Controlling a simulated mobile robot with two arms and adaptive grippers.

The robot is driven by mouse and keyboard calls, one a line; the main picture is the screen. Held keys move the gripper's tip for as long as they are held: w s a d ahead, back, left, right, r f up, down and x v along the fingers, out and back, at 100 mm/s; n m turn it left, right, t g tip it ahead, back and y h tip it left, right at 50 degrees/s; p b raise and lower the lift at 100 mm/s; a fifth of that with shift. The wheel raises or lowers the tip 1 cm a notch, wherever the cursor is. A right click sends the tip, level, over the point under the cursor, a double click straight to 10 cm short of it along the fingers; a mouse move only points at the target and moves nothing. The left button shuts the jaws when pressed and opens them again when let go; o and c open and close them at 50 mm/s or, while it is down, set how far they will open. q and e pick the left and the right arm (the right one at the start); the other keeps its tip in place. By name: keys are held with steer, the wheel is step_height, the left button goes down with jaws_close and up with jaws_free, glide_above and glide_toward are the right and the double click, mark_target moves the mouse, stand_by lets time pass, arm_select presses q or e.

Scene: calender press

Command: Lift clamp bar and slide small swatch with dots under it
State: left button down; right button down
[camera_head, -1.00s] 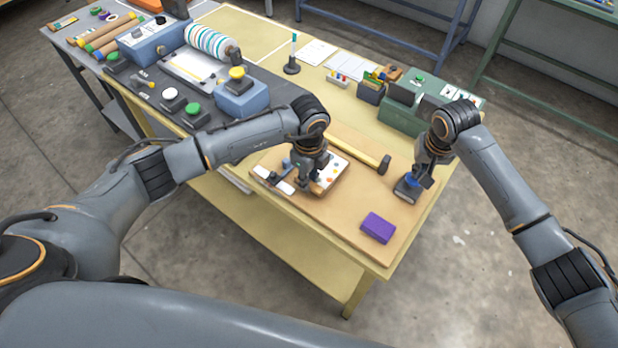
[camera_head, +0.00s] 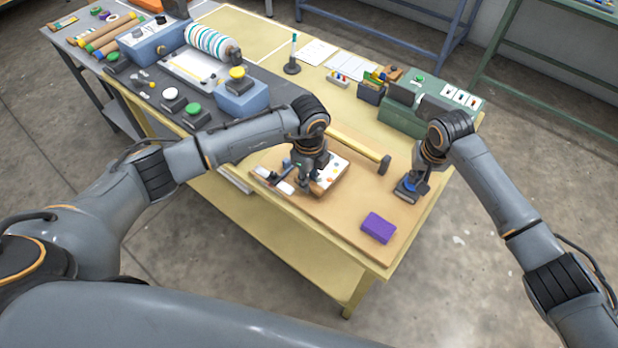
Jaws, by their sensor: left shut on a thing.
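A wooden board (camera_head: 343,185) near the front of the table carries a white dotted sheet (camera_head: 335,167), which looks like the swatch. A narrow dark bar (camera_head: 278,177) and white pieces lie at the board's left end. Whether the bar is raised, I cannot tell. My right gripper (camera_head: 412,190) is low at the table's right edge, over a dark block with a blue part (camera_head: 408,194). Its jaw opening is unclear.
A purple block (camera_head: 378,228) lies on the tan mat (camera_head: 340,234) at the front. A green box (camera_head: 410,122) stands at the back right. The mat between board and purple block is clear.

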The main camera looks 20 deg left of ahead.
steer(key=shift+s+f, duration=0.2)
steer(key=shift+f, duration=0.1)
stand_by(0.4)
arm_select(q)
steer(key=shift+w+d+f, duration=0.25)
steer(key=shift+w+f, duration=0.25)
steer(key=shift+w, duration=0.2)
steer(key=shift+w+d+f, duration=0.25)
steer(key=shift+w+d, duration=0.05)
steer(key=shift+w, duration=0.4)
arm_select(e)
steer(key=shift+s, duration=0.1)
arm_select(q)
steer(key=shift+w, duration=0.1)
steer(key=shift+w+d+f, duration=0.1)
steer(key=shift+w+d, duration=0.15)
steer(key=shift+w, duration=0.4)
steer(key=shift+w+d+f, duration=0.1)
steer(key=shift+w+d, duration=0.1)
steer(key=shift+w, duration=0.45)
